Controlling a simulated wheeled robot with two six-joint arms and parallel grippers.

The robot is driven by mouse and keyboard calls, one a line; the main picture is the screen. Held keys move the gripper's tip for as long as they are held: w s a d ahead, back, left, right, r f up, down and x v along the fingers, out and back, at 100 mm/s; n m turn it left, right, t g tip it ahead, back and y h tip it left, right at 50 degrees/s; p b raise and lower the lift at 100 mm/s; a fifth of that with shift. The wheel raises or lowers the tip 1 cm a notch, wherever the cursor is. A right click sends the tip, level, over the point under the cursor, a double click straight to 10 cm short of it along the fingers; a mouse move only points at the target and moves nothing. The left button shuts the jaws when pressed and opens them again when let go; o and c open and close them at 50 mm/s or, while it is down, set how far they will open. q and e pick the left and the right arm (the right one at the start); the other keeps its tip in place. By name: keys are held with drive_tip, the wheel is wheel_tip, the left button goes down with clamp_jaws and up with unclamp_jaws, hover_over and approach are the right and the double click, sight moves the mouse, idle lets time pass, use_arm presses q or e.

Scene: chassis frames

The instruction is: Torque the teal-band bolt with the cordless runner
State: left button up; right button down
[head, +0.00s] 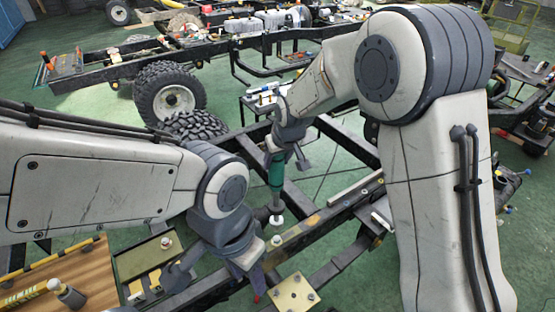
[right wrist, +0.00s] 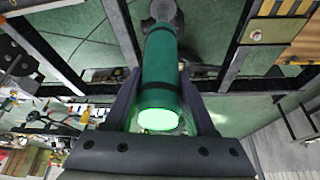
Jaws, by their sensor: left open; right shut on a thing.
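The cordless runner (head: 276,172) has a green-teal body and a grey lower part, and it hangs nearly upright over the dark chassis rail (head: 318,222). My right gripper (head: 288,158) is shut on it. In the right wrist view the runner (right wrist: 160,75) lies between the fingers of my right gripper (right wrist: 160,102), with a glowing green end near the palm. A pale round bolt head (head: 277,221) shows just below the runner; I cannot tell whether they touch. No teal band can be made out on any bolt. My left gripper (head: 217,280) is open and empty, low beside the rail.
A yellow plate with several bolts (head: 293,294) lies at the front. Another pale bolt head (head: 276,240) sits on the rail. A wooden board (head: 85,282) and an olive tray (head: 133,262) are at lower left. Tyres (head: 170,92) and another chassis stand behind.

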sight(277, 188)
drive_tip(key=shift+f+b, duration=2.35)
drive_tip(key=shift+f, duration=0.95)
drive_tip(key=shift+f+b, duration=1.25)
drive_tip(key=shift+f, duration=0.45)
idle(0.8)
drive_tip(key=shift+f, duration=0.1)
drive_tip(key=shift+s+f, duration=0.1)
drive_tip(key=shift+s, duration=0.1)
idle(1.9)
